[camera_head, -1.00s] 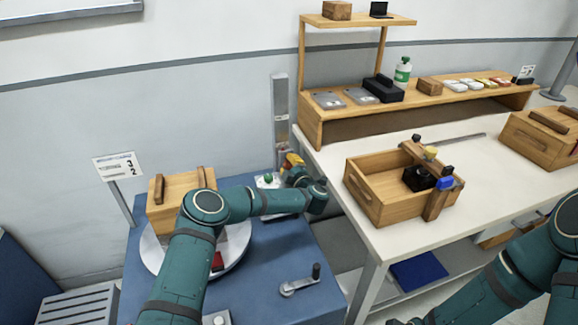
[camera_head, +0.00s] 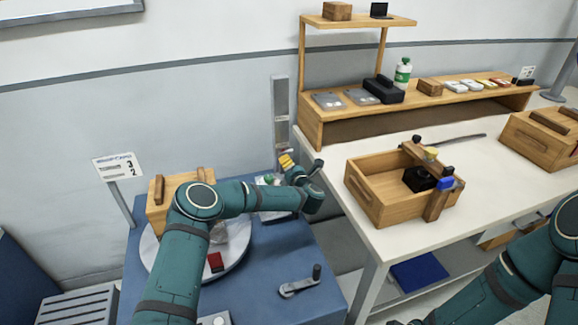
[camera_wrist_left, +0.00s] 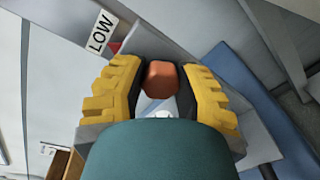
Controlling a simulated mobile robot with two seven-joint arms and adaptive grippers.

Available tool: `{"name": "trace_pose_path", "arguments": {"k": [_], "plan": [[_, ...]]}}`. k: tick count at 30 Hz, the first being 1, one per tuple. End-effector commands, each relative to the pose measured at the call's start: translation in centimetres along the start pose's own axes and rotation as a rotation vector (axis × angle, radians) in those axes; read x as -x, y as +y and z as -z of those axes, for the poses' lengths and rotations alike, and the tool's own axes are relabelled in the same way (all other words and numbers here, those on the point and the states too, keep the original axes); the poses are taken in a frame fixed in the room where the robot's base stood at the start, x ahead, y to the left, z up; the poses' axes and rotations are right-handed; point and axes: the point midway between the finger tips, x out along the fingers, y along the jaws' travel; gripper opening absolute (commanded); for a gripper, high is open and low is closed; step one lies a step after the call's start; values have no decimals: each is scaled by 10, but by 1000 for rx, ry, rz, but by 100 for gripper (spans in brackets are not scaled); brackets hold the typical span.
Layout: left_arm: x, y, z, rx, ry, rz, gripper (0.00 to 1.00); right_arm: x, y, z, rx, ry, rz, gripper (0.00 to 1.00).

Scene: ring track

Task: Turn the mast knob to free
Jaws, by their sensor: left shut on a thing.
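The mast (camera_head: 281,110) is a tall grey post against the wall, behind the blue table. My left gripper (camera_head: 287,162), with yellow fingers, is at the lower part of the mast. In the left wrist view the two fingers of my left gripper (camera_wrist_left: 162,88) are shut on an orange-red knob (camera_wrist_left: 160,77), one finger on each side. A "LOW" label (camera_wrist_left: 101,34) with a red mark is beside it on the grey mast. My wrist hides the lower part of that view. The knob is not clear in the head view. My right gripper is out of view.
The blue table (camera_head: 255,265) holds a round turntable (camera_head: 236,262) with a wooden box (camera_head: 165,208), and a crank handle (camera_head: 300,284). The white bench (camera_head: 400,245) on the right holds an open wooden crate (camera_head: 372,207). A wooden shelf (camera_head: 312,133) stands behind.

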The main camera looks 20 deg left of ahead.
Motion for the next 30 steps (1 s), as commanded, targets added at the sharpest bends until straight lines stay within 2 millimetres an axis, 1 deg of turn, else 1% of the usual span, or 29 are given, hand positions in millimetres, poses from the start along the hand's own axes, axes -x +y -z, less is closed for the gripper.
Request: {"name": "trace_pose_path", "arguments": {"k": [6,15,22,30], "plan": [[0,2,0,204,-18,9,0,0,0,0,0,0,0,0],[0,2,0,437,-38,23,0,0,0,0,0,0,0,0],[0,2,-1,551,-48,28,0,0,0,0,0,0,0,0],[0,2,-1,606,-53,31,0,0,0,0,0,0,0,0]]}}
